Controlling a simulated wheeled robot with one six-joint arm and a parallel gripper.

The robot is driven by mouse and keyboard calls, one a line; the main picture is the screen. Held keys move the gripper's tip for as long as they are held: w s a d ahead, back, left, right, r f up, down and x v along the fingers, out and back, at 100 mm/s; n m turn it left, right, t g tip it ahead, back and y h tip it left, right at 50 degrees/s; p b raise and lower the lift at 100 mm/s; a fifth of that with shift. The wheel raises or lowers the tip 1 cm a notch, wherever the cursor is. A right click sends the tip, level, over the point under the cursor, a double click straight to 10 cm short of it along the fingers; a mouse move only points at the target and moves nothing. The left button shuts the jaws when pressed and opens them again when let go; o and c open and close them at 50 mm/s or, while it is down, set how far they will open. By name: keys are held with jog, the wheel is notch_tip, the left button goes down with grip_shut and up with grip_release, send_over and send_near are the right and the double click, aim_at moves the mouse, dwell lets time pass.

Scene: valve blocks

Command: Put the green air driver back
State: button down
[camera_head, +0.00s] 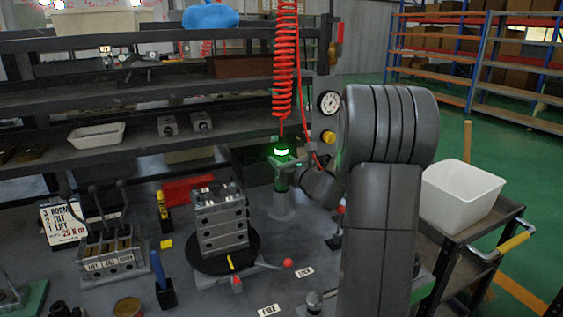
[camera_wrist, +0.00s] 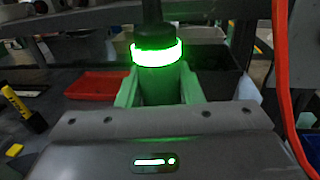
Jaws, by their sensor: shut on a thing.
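The green air driver (camera_head: 281,152) is upright near the middle of the head view, with a bright green glowing ring and a coiled red hose above it. In the wrist view the air driver (camera_wrist: 157,55) stands between the two fingers of my gripper (camera_wrist: 158,88). The gripper is shut on it, and its fingers look green in the glow. In the head view my gripper (camera_head: 284,163) reaches in from the right. A grey stand (camera_head: 284,206) with a round base is directly below the driver. I cannot tell whether the driver's lower end is seated in it.
A grey valve block (camera_head: 220,218) stands on a black turntable (camera_head: 250,249) left of the stand. A lever bank (camera_head: 108,248) and a red tray (camera_head: 188,189) are farther left. A white bin (camera_head: 460,192) sits on a cart at right. A pressure gauge (camera_head: 329,103) hangs behind.

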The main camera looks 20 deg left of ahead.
jog(key=c, duration=1)
grip_release()
jog(key=shift+r, duration=0.1)
jog(key=shift+o, duration=0.5)
jog(key=shift+s+d, duration=0.1)
jog(key=v, duration=1.3)
jog(key=shift+s+d, duration=0.2)
jog(key=x, duration=1.4)
jog(key=shift+d+r, duration=0.15)
